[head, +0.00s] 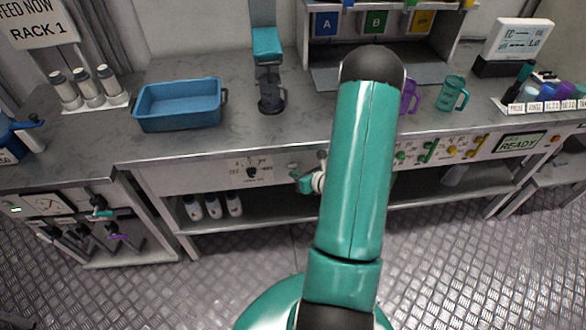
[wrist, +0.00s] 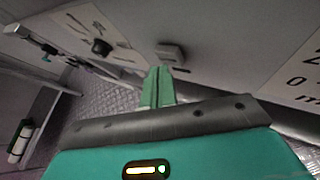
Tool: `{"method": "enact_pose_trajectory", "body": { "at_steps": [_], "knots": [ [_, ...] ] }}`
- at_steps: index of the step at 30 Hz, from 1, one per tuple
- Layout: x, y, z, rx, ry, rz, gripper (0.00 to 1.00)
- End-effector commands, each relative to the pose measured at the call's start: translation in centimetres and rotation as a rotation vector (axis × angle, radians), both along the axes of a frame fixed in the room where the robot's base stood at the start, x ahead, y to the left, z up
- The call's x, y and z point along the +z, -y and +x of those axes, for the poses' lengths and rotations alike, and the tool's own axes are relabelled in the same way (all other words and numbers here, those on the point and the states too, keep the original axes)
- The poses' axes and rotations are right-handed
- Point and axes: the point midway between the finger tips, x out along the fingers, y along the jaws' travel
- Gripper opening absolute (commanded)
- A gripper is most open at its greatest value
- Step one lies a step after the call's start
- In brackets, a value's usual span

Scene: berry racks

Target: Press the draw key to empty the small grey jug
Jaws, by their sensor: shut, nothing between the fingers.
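My gripper (wrist: 157,88) is shut and empty in the wrist view, its two green fingers together. The fingertips point at a small grey block-shaped key (wrist: 170,53) on the pale front panel, just beyond them. I cannot tell whether they touch it. In the head view my arm hides the key, and a teal end part shows left of the arm, close to the panel. A small dark grey jug (head: 271,100) seems to stand under a teal-topped dispenser (head: 267,45) on the bench; its contents do not show.
A black knob (wrist: 100,46) with printed marks is left of the key; it also shows in the head view (head: 251,172). On the bench are a blue tub (head: 180,122), a purple jug (head: 412,97) and a teal jug (head: 452,95). White bottles (head: 213,208) stand on the shelf below.

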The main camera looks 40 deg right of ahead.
Motion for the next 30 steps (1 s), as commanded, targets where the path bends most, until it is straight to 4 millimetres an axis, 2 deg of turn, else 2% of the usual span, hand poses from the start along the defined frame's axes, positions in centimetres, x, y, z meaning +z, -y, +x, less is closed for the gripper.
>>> {"method": "enact_pose_trajectory", "body": {
  "at_steps": [30],
  "knots": [
    [-0.01, 0.5, 0.71, 0.0, 0.0, 0.0, 0.0]
  ]
}}
